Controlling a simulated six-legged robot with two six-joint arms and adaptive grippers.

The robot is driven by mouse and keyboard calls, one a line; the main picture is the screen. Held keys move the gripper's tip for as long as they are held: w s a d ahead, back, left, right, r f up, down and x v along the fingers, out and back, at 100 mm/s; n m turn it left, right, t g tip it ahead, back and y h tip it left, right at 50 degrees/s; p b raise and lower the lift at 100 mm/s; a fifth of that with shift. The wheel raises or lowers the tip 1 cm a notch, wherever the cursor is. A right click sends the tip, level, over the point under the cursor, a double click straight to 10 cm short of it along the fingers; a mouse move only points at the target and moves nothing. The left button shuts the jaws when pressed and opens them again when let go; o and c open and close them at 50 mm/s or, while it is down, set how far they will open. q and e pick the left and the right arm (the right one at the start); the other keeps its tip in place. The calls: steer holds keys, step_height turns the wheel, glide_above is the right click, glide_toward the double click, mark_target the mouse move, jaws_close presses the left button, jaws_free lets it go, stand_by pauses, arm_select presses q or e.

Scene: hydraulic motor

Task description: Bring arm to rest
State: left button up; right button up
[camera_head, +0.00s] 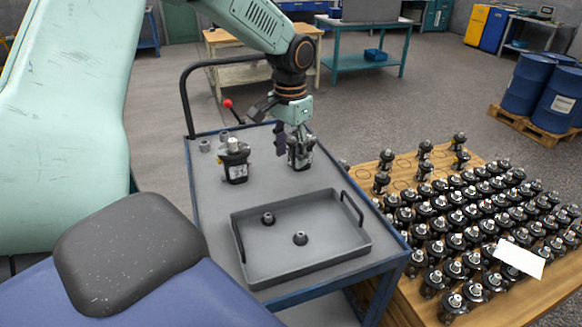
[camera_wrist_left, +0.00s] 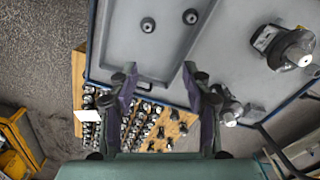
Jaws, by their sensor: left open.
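My left arm comes in from the upper left in the head view. Its left gripper (camera_head: 292,138) is over the far side of the cart, in front of or beside a black motor (camera_head: 301,156); the contact cannot be told. In the left wrist view the gripper (camera_wrist_left: 170,85) has its two fingers spread, with nothing held between them. A second black motor with a light top (camera_head: 235,165) stands upright on the cart to the left. A motor also shows at the upper right of the wrist view (camera_wrist_left: 292,48). My right gripper is not in view.
A grey tray (camera_head: 262,270) with two small round parts (camera_head: 300,238) sits on the blue-edged cart (camera_head: 208,190). Many motors (camera_head: 470,215) stand on a wooden table (camera_head: 375,170) at right. Blue barrels (camera_head: 555,100) stand on a pallet. Floor between cart and far benches is clear.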

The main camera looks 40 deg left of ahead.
arm_select(q)
steer(key=shift+w+d+r, duration=0.1)
steer(key=shift+r, duration=0.55)
